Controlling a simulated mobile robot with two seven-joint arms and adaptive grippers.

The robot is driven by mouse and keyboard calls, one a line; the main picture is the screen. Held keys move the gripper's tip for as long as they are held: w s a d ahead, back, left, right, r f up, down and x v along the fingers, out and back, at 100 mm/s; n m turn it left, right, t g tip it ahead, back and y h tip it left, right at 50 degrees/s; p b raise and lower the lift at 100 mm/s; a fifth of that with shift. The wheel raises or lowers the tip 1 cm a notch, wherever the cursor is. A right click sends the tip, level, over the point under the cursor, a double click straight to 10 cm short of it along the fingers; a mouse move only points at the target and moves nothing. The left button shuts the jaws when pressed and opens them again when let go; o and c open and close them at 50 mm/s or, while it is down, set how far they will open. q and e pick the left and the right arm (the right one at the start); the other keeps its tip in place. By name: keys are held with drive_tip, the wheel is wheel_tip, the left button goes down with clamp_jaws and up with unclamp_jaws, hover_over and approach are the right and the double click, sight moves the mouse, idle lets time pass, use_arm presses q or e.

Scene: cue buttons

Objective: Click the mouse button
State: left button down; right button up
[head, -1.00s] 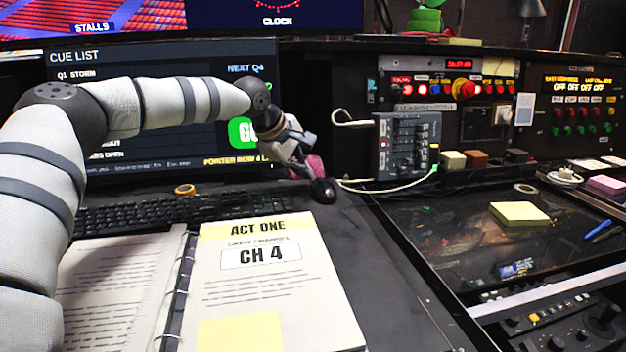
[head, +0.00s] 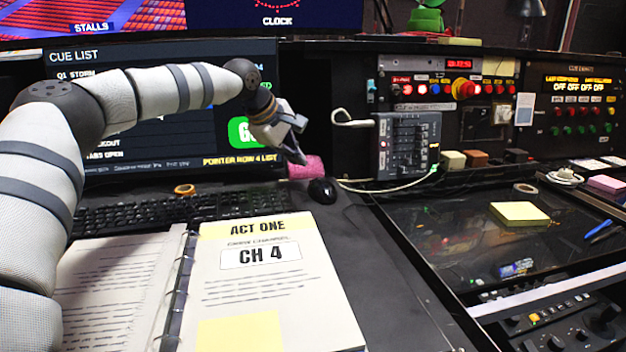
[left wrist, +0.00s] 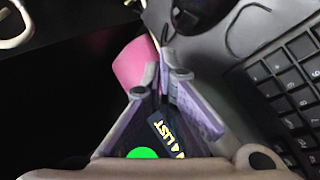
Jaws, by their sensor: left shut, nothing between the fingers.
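The black mouse (head: 322,191) lies on the dark desk to the right of the keyboard. My left gripper (head: 300,160) is shut and empty, raised above the desk, up and left of the mouse and apart from it. In the left wrist view its fingertips (left wrist: 167,60) meet in front of a pink object. My right gripper is not in view.
A pink object (head: 306,167) stands behind the mouse. The keyboard (head: 150,209) lies to the left, with an open binder (head: 285,300) in front. A grey box (head: 409,145) with a white cable stands to the right. Desk right of the binder is clear.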

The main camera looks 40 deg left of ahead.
use_arm(q)
drive_tip(key=shift+s+a+r, duration=0.1)
drive_tip(key=shift+a+r, duration=0.3)
drive_tip(key=shift+r, duration=0.25)
drive_tip(key=shift+a+r, duration=0.4)
drive_tip(key=shift+r, duration=0.25)
